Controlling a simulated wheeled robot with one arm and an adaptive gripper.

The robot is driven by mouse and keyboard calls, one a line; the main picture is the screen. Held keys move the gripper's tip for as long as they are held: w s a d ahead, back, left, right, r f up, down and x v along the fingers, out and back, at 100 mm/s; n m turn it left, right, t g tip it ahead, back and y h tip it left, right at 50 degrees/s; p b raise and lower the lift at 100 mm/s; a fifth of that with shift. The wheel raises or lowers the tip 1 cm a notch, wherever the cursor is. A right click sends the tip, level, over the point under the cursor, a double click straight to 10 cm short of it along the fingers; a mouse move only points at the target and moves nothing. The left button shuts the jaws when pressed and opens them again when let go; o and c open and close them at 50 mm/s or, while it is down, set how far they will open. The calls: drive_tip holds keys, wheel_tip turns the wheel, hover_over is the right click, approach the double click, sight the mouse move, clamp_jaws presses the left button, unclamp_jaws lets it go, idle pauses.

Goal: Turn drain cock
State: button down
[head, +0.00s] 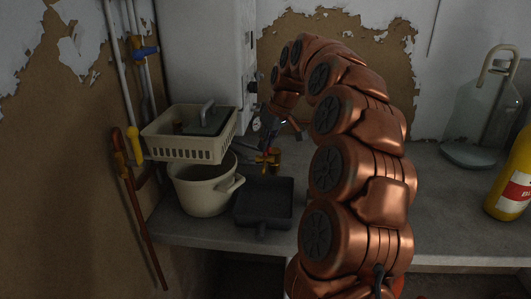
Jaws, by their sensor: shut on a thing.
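The drain cock (274,155) is a small brass fitting with red and orange parts. It sits low below the white wall unit, above the back of the counter. My gripper (265,145) comes down to it from above, at the end of my copper-coloured arm. Its dark fingers are shut at the cock. The fingertips are small and dim, so the exact grip and the angle of the cock's handle cannot be made out.
A cream basket (187,148) with a grey-green item sits over a cream pot (203,188). A dark square pan (264,200) lies in front of the cock. Pipes with a blue valve (146,52) run left. A glass demijohn (478,125) and a yellow bottle (511,182) stand right.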

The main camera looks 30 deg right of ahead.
drive_tip(key=m+h+b, duration=0.2)
drive_tip(key=m+b, duration=0.2)
drive_tip(key=m, duration=0.1)
drive_tip(key=shift+a+f+m, duration=0.1)
drive_tip(key=shift+m, duration=0.2)
drive_tip(key=m+b, duration=0.1)
drive_tip(key=m, duration=0.1)
drive_tip(key=m+h+b, duration=0.1)
drive_tip(key=shift+w+m+g+h, duration=0.1)
drive_tip(key=shift+m+g+h, duration=0.2)
drive_tip(key=shift+m+g, duration=0.1)
drive_tip(key=shift+a+m, duration=0.1)
drive_tip(key=shift+m, duration=0.2)
drive_tip(key=shift+r, duration=0.2)
drive_tip(key=c, duration=1.2)
unclamp_jaws()
drive_tip(key=v, duration=0.7)
drive_tip(key=shift+a+r, duration=0.1)
drive_tip(key=shift+r, duration=0.05)
drive_tip(key=shift+a, duration=0.1)
